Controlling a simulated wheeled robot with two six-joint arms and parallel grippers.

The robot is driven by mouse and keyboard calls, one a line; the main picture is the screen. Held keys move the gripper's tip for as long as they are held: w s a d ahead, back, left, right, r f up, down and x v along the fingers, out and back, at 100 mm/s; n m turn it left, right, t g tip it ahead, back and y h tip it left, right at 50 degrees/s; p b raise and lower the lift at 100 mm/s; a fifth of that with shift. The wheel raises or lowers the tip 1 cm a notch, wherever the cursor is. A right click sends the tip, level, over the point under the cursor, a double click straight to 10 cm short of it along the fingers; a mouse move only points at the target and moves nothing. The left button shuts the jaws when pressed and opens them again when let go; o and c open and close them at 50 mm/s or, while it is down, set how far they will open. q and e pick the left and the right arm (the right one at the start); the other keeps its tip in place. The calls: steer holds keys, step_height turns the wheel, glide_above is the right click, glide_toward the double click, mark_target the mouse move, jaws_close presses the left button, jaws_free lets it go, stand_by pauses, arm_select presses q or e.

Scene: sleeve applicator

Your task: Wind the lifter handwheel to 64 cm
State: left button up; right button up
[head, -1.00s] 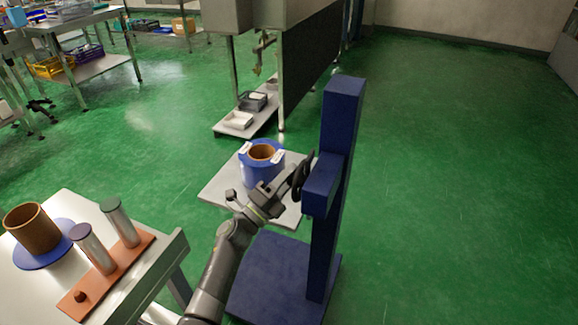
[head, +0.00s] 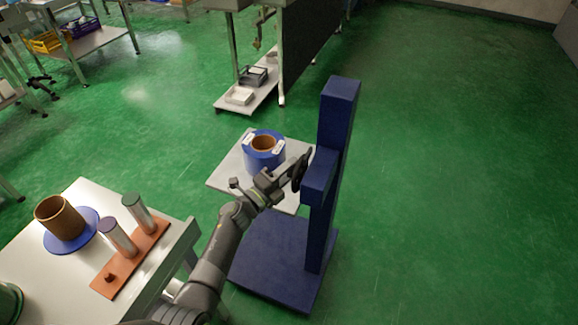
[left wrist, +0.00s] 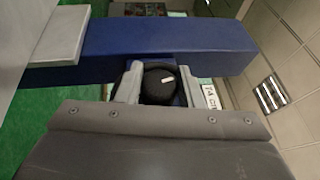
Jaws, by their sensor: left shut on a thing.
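The lifter is a blue column (head: 338,120) on a blue base (head: 272,255), with a grey platform (head: 225,170) at its left side. The dark handwheel (head: 302,170) is on the blue block at the column's side. My left gripper (head: 286,180) is at the wheel. A blue roll with a brown core (head: 264,152) stands on the platform. My right gripper is out of view.
A white table (head: 75,265) at the left bears a brown tube (head: 60,217) on a blue disc and an orange rack (head: 130,262) with two grey cylinders. A bench with a low shelf (head: 245,105) stands behind the platform. The green floor right of the column is clear.

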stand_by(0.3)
arm_select(q)
steer(key=o, duration=1)
steer(key=shift+c, duration=0.2)
steer(key=b+v, duration=0.1)
steer(key=v, duration=1.6)
steer(key=shift+s+b, duration=0.2)
steer(key=shift+b, duration=0.1)
steer(key=shift+a+f, duration=0.15)
